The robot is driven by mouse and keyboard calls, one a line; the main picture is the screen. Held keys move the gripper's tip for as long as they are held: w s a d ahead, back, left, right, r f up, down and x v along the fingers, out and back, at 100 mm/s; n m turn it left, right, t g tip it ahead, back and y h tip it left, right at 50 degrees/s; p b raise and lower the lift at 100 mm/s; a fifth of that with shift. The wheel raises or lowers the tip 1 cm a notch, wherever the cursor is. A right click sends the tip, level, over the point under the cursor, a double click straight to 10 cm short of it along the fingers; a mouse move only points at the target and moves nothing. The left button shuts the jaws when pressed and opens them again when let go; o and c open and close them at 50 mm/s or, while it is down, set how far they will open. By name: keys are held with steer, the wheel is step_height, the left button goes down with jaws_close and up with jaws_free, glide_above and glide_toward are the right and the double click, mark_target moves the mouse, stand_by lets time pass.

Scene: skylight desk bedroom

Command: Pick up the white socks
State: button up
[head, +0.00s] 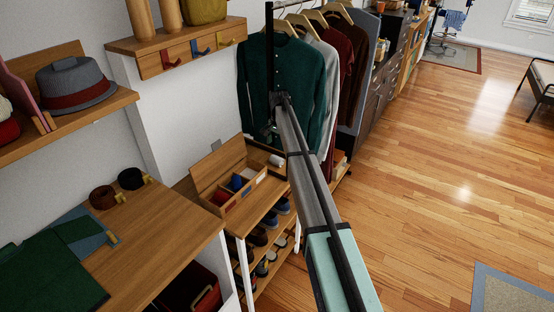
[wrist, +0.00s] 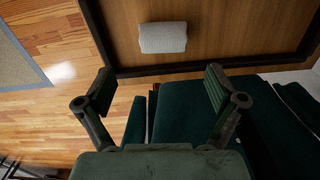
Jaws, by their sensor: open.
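The white socks (wrist: 163,37) are a pale rolled bundle lying on a wooden surface with a dark edge, at the top centre of the wrist view. In the head view a small white bundle (head: 276,161), seemingly the same socks, lies on the bench top right of the open wooden box. My gripper (wrist: 159,86) is open and empty, its fingers spread wide below the socks in the wrist picture and apart from them. In the head view my gripper (head: 271,127) is small and dark before the green shirt, above the bench; its fingers are hard to make out.
The open wooden box (head: 228,188) holds red, blue and white items, with its lid raised. Hanging clothes, with a green shirt (head: 297,80) in front, crowd my gripper. Shoes (head: 262,236) fill the shelves below. Open wooden floor (head: 430,170) lies to the right.

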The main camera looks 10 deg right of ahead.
mark_target(277, 156)
steer(key=shift+a+f+p, duration=0.15)
steer(key=shift+f+p, duration=0.55)
steer(key=shift+f, duration=1.35)
steer(key=shift+a+f+p, duration=0.1)
steer(key=shift+f+p, duration=0.6)
steer(key=shift+f, duration=1.35)
steer(key=c, duration=0.9)
